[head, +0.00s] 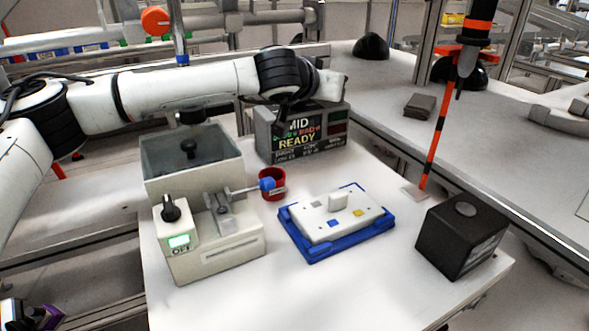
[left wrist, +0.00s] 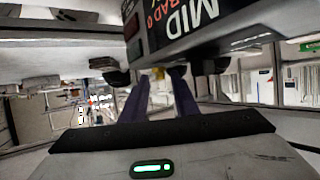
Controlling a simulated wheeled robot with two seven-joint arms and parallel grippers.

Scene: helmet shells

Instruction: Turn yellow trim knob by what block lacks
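A grey display box (head: 262,138) at the back of the white table reads MID and READY, with smaller lines too small to read. It also shows rotated and close in the left wrist view (left wrist: 240,30). A small yellow thing (left wrist: 158,72), possibly the yellow trim knob, shows between my left fingertips; no yellow knob is plain in the head view. My left gripper (left wrist: 160,80) has its purple fingers apart; contact with the yellow thing cannot be told. A white block (head: 335,217) with a raised tab and small coloured patches sits on a blue tray (head: 318,255).
A grey machine (head: 222,260) with a clear cover, black knob and lit switch stands at left. A red cup (head: 272,192) is behind its blue-ended lever. A black box (head: 460,240) stands at right. The table's front is clear.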

